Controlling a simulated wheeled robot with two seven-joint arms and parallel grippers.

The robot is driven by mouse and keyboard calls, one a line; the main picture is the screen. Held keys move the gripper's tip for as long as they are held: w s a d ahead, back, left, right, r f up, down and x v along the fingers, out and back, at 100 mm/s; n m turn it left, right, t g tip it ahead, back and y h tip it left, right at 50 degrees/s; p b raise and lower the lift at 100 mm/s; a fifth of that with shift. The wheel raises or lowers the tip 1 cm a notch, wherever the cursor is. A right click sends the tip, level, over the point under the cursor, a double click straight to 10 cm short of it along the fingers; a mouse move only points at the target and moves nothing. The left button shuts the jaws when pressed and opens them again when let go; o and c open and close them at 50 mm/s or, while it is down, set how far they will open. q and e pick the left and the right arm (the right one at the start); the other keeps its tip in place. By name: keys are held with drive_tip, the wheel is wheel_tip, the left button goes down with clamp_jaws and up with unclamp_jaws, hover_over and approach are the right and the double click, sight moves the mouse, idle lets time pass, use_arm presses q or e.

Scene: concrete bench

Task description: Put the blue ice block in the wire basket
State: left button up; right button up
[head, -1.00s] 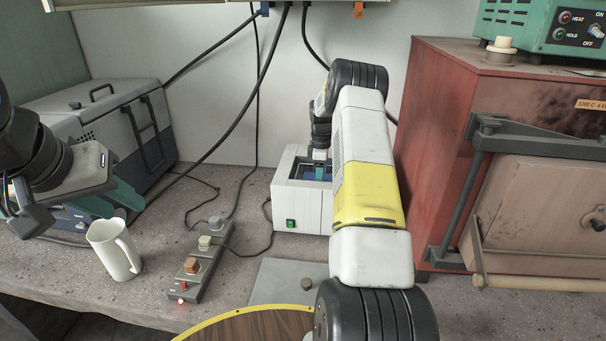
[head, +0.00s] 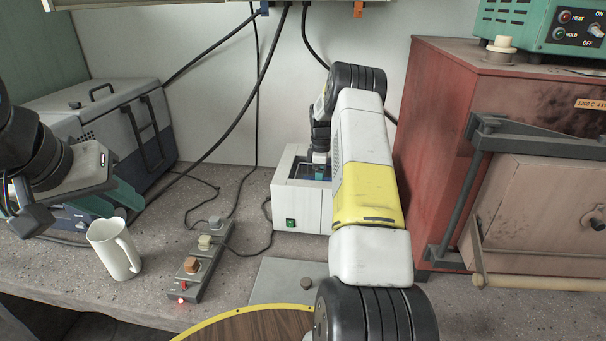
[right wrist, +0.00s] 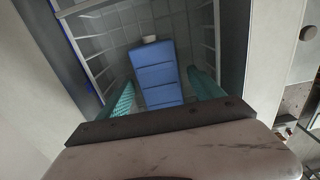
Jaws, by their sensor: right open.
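The blue ice block (right wrist: 158,75) lies inside the wire basket (right wrist: 97,70), whose pale wires surround it in the right wrist view. My right gripper (right wrist: 160,92) is open, with one teal finger on each side of the block and visible gaps between. In the head view my right gripper (head: 320,166) is down at the opening of a white bath (head: 305,208); my arm hides part of the bath. My left gripper (head: 75,208) is open and empty at the left, above the bench near the white jug.
A white jug (head: 115,250) stands at the left. A switch strip (head: 190,272) and cables lie left of the bath. A red furnace (head: 440,130) closes off the right side. A grey plate (head: 275,283) and a yellow-rimmed wooden surface (head: 260,325) are in front.

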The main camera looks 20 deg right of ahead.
wheel_tip(320, 180, up, 12)
drive_tip(key=f, duration=0.1)
drive_tip(key=s+a+r+m+t, duration=0.1)
drive_tip(key=s+a+r+m, duration=0.1)
drive_tip(key=s+a+r, duration=0.4)
drive_tip(key=s+a+r+m+t, duration=0.1)
drive_tip(key=s+a+r+m, duration=0.1)
drive_tip(key=s+r, duration=0.35)
drive_tip(key=s+a+r+m+t, duration=0.1)
drive_tip(key=s+a+r, duration=0.25)
drive_tip(key=r, duration=0.45)
drive_tip(key=s+a+m+t+y, duration=0.1)
drive_tip(key=s+a+m, duration=0.2)
drive_tip(key=s, duration=0.8)
drive_tip(key=s+a+m+t+y, duration=0.1)
drive_tip(key=s+a+m, duration=0.3)
drive_tip(key=s, duration=0.8)
drive_tip(key=shift+s+a+t, duration=0.15)
drive_tip(key=shift+a+t, duration=0.45)
drive_tip(key=shift+a, duration=0.25)
drive_tip(key=shift+f, duration=0.1)
